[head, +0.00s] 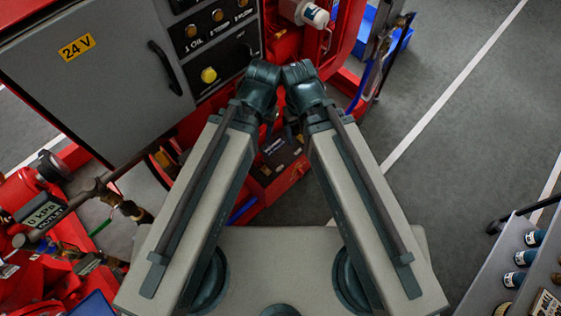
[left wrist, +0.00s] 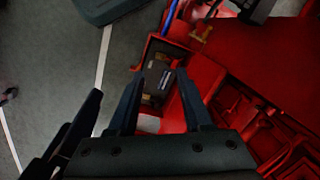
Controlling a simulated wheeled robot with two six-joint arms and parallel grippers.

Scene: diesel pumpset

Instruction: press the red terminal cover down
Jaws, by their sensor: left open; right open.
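The battery (left wrist: 158,82) is a dark block in a red tray, between and beyond my left fingers in the left wrist view. It also shows between my forearms in the head view (head: 280,152). I cannot pick out the red terminal cover against the red metalwork. My left gripper (left wrist: 157,78) is open with nothing between its fingers, pointing toward the tray; the gap to the battery is unclear. Dark prongs at the left of the left wrist view look like my right gripper (left wrist: 82,110), open and empty. In the head view my wrists hide both grippers.
A grey control cabinet (head: 100,75) stands left of my arms in the head view. A pump outlet with a gauge label (head: 42,212) is at lower left. A cart with blue-capped items (head: 525,258) stands at lower right. Grey floor (head: 450,140) is clear on the right.

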